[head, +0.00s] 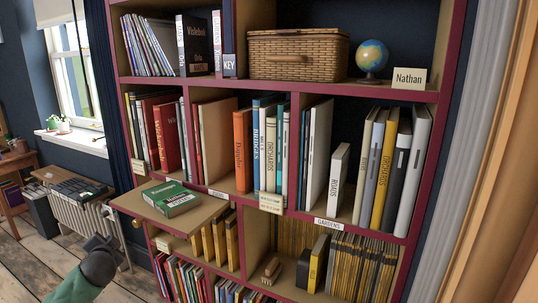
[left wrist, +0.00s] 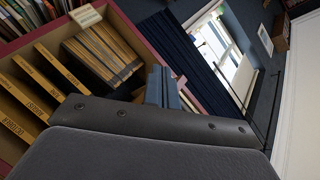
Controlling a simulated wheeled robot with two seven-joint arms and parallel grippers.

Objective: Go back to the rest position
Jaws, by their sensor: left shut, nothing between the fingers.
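My left gripper (head: 98,244) shows at the lower left of the head view, on a dark wrist with a green sleeve-like link. It is in front of the bookcase and to the left of its lower shelves, apart from them. In the left wrist view its blue-grey fingers (left wrist: 163,88) are together with nothing between them. My right gripper is in neither view.
The red-edged bookcase (head: 430,95) is crowded with books. A radiator (head: 85,216) stands below the window. Wooden floor (head: 45,257) is bare at the lower left.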

